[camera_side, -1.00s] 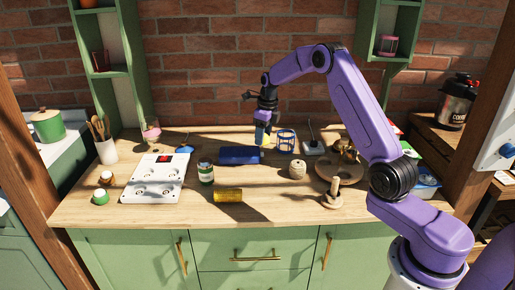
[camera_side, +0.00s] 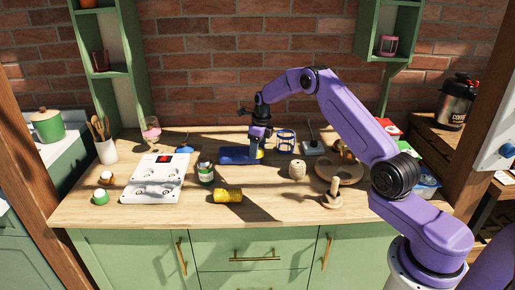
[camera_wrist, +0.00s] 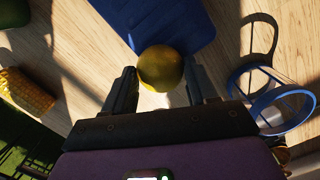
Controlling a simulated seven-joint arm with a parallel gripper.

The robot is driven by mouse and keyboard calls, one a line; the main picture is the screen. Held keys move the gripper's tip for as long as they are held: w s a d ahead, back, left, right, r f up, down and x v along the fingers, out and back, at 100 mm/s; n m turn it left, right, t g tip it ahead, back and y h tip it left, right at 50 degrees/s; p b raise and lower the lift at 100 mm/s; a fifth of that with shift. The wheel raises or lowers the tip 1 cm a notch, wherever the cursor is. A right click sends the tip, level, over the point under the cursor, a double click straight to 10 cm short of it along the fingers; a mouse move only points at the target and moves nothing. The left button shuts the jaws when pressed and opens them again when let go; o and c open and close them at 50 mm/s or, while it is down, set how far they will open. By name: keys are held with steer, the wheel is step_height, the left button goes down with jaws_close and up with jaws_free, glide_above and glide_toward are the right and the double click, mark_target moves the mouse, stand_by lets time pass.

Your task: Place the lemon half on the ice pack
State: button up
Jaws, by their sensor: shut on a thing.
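The lemon half (camera_wrist: 160,68) is yellow and round, and sits between the two fingers of my gripper (camera_wrist: 163,82) in the wrist view. My gripper (camera_side: 258,146) is shut on it. In the side view the lemon half (camera_side: 260,153) shows only as a small yellow patch at the fingertips. The blue ice pack (camera_side: 236,156) lies flat on the table, with my gripper at its right end. In the wrist view the ice pack (camera_wrist: 165,22) lies beyond and partly behind the lemon half. I cannot tell whether the lemon half touches it.
A blue wire holder (camera_side: 286,141) stands just right of the gripper; it also shows in the wrist view (camera_wrist: 270,97). Bare wood (camera_side: 265,182) lies in front of the ice pack.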

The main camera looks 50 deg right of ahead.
steer(key=shift+f, duration=0.1)
steer(key=o, duration=1.1)
steer(key=shift+c, duration=0.2)
